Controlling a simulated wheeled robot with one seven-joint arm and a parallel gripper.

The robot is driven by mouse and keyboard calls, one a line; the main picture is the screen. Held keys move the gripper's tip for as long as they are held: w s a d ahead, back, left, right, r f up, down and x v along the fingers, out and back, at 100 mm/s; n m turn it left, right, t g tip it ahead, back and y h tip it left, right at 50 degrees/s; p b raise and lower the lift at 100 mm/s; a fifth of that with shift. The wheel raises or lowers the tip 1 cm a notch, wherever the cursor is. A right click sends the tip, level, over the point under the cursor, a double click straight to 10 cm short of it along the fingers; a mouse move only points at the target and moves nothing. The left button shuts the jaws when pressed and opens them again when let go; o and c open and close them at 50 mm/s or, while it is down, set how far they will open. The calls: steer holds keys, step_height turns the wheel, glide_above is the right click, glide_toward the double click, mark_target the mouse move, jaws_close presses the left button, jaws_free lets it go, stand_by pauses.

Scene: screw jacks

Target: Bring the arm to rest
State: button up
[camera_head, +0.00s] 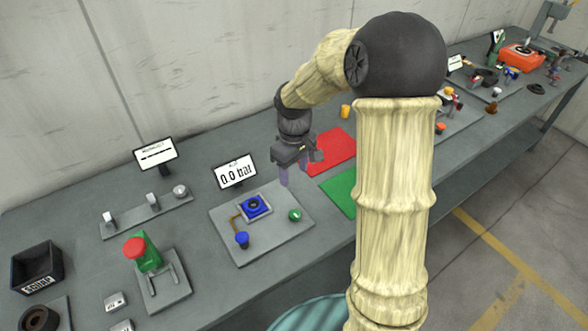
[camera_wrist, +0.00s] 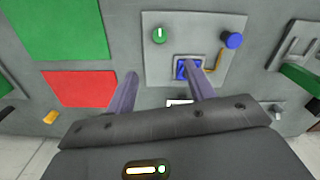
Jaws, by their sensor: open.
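My gripper (camera_head: 292,173) is in the middle of the head view, above the bench between the blue-socket panel and the red mat. Its fingers point down and are apart, with nothing between them. In the wrist view the two fingers of my gripper (camera_wrist: 165,85) stand well apart over bare grey bench and the panel's edge. The right finger overlaps the blue socket (camera_wrist: 183,68) in that view; I cannot tell any contact from it. My arm is bent, its upper link rising in front of the bench.
The grey panel (camera_head: 272,245) carries a blue socket, a blue knob (camera_head: 242,239) and a green knob (camera_head: 295,214). A red mat (camera_head: 333,150) and green mat (camera_head: 340,190) lie right. A black bin (camera_head: 37,268) stands far left.

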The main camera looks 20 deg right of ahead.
steer(key=shift+s, duration=0.1)
steer(key=s+m+t, duration=0.2)
steer(key=s+m, duration=0.4)
steer(key=s, duration=0.8)
steer(key=shift+s+d+r+t, duration=0.2)
steer(key=shift+s+r+t, duration=0.1)
steer(key=shift+s+r, duration=0.05)
